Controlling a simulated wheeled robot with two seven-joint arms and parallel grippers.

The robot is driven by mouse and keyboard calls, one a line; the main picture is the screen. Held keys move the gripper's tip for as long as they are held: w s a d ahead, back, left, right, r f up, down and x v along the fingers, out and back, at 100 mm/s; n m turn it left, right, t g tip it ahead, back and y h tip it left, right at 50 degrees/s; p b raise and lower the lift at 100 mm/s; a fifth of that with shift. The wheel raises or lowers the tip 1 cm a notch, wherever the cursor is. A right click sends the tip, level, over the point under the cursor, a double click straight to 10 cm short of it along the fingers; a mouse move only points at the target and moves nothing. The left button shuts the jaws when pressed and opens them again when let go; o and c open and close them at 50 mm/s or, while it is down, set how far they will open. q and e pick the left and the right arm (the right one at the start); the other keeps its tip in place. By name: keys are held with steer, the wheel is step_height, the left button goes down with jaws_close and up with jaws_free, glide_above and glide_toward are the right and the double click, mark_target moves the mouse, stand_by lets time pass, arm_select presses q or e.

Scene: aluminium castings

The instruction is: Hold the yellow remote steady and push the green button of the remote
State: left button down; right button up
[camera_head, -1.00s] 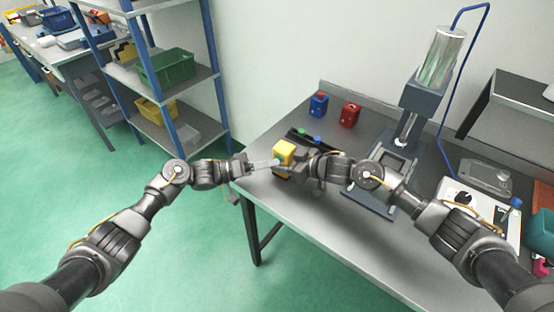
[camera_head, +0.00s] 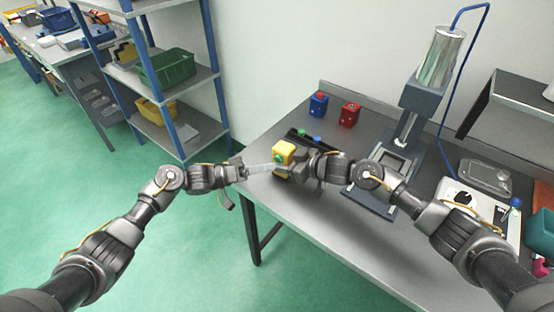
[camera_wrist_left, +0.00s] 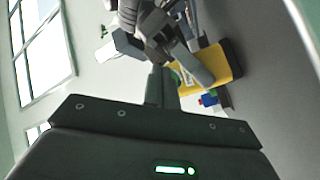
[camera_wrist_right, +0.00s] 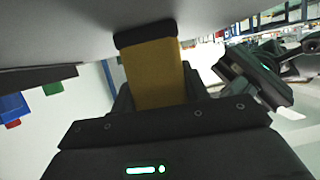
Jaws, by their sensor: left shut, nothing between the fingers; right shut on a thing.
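The yellow remote (camera_head: 285,147) is held above the front left part of the table by my right gripper (camera_head: 293,160), which is shut on it. Its green button (camera_head: 279,157) shows on the face towards my left arm. In the right wrist view the yellow body (camera_wrist_right: 152,75) stands between the fingers, with a dark end. My left gripper (camera_head: 280,168) is shut and empty; its fingertips are just below the button in the head view. Whether they touch the remote cannot be told. The left wrist view shows the remote's yellow side (camera_wrist_left: 222,68), partly covered by a grey finger.
The grey table (camera_head: 330,225) carries a blue box (camera_head: 318,104) and a red box (camera_head: 349,115) at the back. A press (camera_head: 425,95) stands behind my right arm, with a white control box (camera_head: 480,212) at right. A shelf (camera_head: 165,115) stands back left.

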arm_select(q)
steer(key=shift+s+a, duration=0.65)
steer(key=shift+s, duration=0.35)
steer(key=shift+s+a, duration=0.65)
steer(key=shift+s, duration=0.35)
arm_select(e)
steer(key=o, duration=1.1)
steer(key=shift+o, duration=0.2)
